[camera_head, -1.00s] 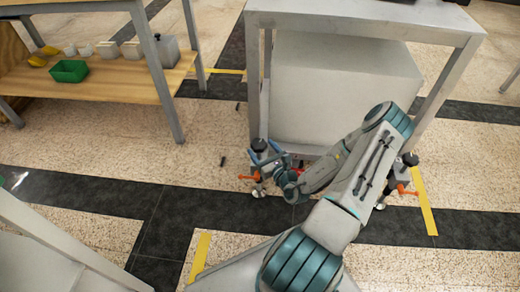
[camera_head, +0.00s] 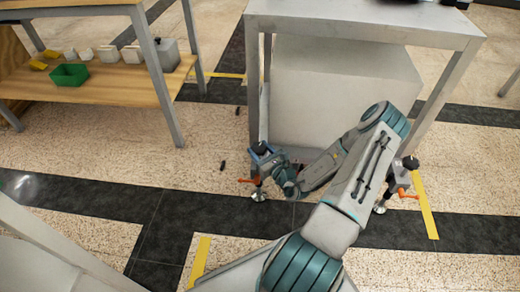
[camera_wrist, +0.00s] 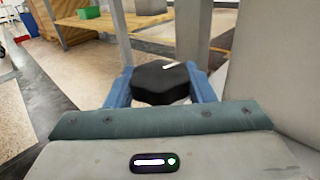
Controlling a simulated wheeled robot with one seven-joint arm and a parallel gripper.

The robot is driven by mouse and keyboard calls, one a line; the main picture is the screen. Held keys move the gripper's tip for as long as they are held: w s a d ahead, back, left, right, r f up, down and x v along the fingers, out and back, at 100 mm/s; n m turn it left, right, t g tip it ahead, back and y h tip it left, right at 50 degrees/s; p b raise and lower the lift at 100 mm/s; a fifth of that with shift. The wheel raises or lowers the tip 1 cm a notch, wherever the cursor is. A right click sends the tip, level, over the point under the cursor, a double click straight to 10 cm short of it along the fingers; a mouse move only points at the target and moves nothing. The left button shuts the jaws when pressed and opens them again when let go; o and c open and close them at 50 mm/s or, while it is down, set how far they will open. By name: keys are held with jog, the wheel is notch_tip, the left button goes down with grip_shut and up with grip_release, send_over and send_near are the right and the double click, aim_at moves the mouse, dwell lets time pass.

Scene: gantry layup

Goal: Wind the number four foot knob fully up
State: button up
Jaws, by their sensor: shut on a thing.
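A black lobed foot knob (camera_head: 260,148) sits on the foot at the bottom of the near left leg of the grey table frame. The knob fills the middle of the wrist view (camera_wrist: 160,84), with a white mark on its top. My gripper (camera_head: 265,158) is shut on this knob, with one blue finger at each side of it in the wrist view (camera_wrist: 160,88). An orange handle (camera_head: 249,181) and a round foot pad (camera_head: 258,196) show below. No number is readable on the foot. The threads are hidden.
Another foot with a black knob (camera_head: 410,162) and orange handle (camera_head: 408,194) stands at the right leg. A grey block (camera_head: 345,90) fills the space under the table top. A wooden shelf bench (camera_head: 110,90) with a green bin (camera_head: 69,74) stands left. Small dark pieces (camera_head: 223,165) lie on the floor.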

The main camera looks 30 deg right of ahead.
jog(key=shift+d+n+g+y+p, duration=0.1)
jog(key=shift+n+g+y+p, duration=0.25)
jog(key=shift+n+y, duration=1.15)
jog(key=shift+m+y, duration=0.3)
jog(key=o, duration=1)
jog(key=p+v, duration=0.4)
jog(key=v, duration=0.9)
jog(key=shift+s+d+r, duration=0.1)
jog(key=shift+s+d, duration=0.05)
jog(key=shift+s, duration=0.2)
